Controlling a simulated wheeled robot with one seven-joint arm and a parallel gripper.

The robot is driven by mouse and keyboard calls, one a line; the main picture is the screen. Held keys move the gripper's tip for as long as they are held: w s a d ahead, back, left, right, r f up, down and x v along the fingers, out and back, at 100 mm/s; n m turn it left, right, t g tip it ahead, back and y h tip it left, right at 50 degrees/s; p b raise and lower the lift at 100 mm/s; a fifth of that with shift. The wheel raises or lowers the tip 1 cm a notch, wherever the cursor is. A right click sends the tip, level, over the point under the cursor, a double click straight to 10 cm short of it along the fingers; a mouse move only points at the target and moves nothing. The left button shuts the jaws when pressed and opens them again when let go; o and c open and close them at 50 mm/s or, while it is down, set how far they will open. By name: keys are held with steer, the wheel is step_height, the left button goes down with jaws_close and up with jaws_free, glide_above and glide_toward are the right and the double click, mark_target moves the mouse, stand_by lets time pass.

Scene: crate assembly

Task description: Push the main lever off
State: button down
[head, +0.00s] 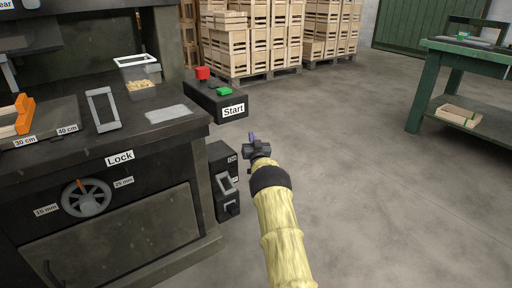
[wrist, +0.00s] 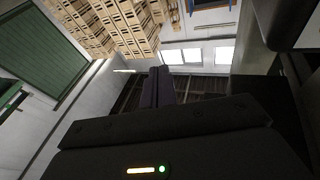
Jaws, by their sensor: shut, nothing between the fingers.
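A dark switch box (head: 221,154) is fixed low on the right side of the machine bench. A light grey lever handle (head: 226,184) shows on its front, with a small label near its top that is too small to read surely. My gripper (head: 252,138) is above and to the right of the box in the head view, apart from the lever as far as I can see. It is shut and empty. In the wrist view my shut fingers (wrist: 158,86) point towards the room's far wall and windows; the lever does not show there.
The black bench (head: 110,150) carries a grey frame, an orange part and a white bin. A control box (head: 215,100) with red and green buttons and a "Start" label juts out above the switch box. Crate stacks (head: 260,45) stand behind. The floor on the right is clear up to a green table (head: 440,55).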

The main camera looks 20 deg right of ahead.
steer(key=s+a+r+g+y+p, duration=0.3)
steer(key=s+a+r+g+p, duration=0.7)
steer(key=s+a, duration=0.6)
steer(key=s+a+r+n+g+p, duration=0.1)
steer(key=s+a+g+p, duration=0.1)
steer(key=s, duration=0.9)
steer(key=s+a+r+n+g+y+p, duration=0.1)
steer(key=s+a+r+g+p, duration=0.1)
steer(key=s, duration=1)
steer(key=s+a+r+n+g+p, duration=0.1)
steer(key=s+a, duration=0.4)
steer(key=s, duration=0.6)
steer(key=shift+s+a+r+g+y+p, duration=0.15)
steer(key=shift+s+r+g+y+p, duration=0.3)
steer(key=shift+g, duration=0.75)
steer(key=shift+w+r+n, duration=0.1)
steer(key=shift+w+n, duration=0.2)
